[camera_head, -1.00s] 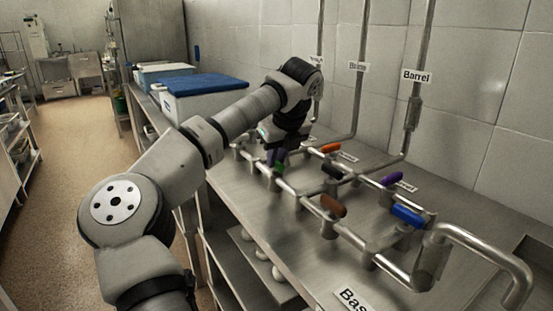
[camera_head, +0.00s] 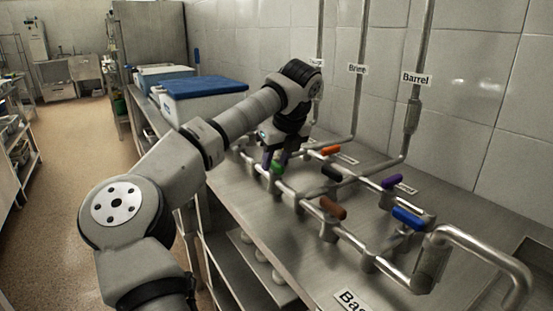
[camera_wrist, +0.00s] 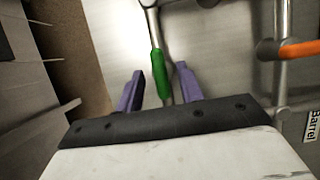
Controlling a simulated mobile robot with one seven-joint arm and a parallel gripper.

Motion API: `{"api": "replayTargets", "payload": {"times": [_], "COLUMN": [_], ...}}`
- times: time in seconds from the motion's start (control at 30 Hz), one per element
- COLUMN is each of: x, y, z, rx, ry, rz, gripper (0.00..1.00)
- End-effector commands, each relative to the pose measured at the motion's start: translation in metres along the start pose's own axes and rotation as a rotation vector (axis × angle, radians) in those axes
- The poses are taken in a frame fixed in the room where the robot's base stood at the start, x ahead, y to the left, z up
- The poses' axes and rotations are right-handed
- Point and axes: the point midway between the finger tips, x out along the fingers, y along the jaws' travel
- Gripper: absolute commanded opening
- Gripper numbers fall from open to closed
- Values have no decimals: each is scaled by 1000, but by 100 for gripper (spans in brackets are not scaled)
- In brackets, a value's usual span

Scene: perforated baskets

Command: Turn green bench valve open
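The green valve handle (camera_head: 277,168) is on the bench piping, under my gripper (camera_head: 279,158). In the wrist view the green handle (camera_wrist: 160,75) runs lengthwise between the two purple fingers of my gripper (camera_wrist: 160,88). A gap shows on each side of the handle, so the gripper is open around it, with no clear contact. The handle looks roughly in line with the metal pipe (camera_wrist: 150,18) seen above it in the wrist view. In the head view the gripper hides part of the handle and its valve.
Other handles stand close by: orange (camera_head: 330,151), black (camera_head: 331,173), brown (camera_head: 333,208), purple (camera_head: 391,182) and blue (camera_head: 408,218). Pipes rise along the tiled wall behind. A blue-lidded box (camera_head: 204,87) stands at the bench's far end. The bench top (camera_head: 245,190) is bare along its left edge.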

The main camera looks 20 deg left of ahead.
Motion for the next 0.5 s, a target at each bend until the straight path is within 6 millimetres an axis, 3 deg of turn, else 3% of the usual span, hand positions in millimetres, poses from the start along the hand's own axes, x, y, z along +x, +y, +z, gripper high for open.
{"api": "replayTargets", "payload": {"times": [0.17,0.5], "x": [-20,-98], "y": [0,-1], "z": [0,1], "rx": [1,-1], "ry": [-3,-4], "rz": [-1,-1], "gripper": [37,37]}}
